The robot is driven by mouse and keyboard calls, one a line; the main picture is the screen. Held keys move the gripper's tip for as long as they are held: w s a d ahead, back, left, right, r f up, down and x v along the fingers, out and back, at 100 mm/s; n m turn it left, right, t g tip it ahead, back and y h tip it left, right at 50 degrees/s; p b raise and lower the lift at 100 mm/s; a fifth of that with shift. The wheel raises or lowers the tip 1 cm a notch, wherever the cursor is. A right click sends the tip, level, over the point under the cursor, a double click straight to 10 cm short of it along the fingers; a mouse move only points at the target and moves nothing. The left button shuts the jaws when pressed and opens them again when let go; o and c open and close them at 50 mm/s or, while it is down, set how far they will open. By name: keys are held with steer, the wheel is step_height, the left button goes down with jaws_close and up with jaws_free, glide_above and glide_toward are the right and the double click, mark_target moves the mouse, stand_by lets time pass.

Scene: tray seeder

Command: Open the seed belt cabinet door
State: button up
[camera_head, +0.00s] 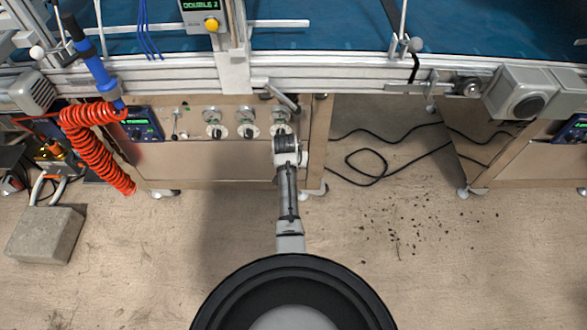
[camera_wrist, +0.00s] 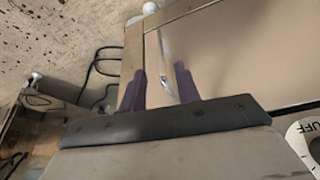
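The cabinet door is a tan panel (camera_wrist: 240,50) with a paler frame edge in the wrist view. In the head view, the cabinet front (camera_head: 215,170) is under the conveyor, left of my arm, and looks closed. My gripper (camera_wrist: 160,70) has two purple fingers spread apart at the door's edge. A slim silver strip, which looks like the door handle (camera_wrist: 164,50), shows in the gap between the fingers. I cannot tell whether either finger touches it. In the head view my arm hides part of the cabinet's right side, and my fingers cannot be made out.
Several round knobs (camera_head: 246,131) and a control box (camera_head: 142,124) are on the panel above the door. An orange coiled hose (camera_head: 95,150) hangs at left. A concrete block (camera_head: 45,235) lies on the floor. Black cables (camera_head: 370,165) and scattered dirt (camera_head: 415,225) lie to the right.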

steer(key=b+x, duration=0.1)
steer(key=x, duration=0.7)
steer(key=shift+w+f, duration=0.15)
steer(key=shift+f, duration=0.05)
steer(key=shift+c, duration=0.2)
jaws_close()
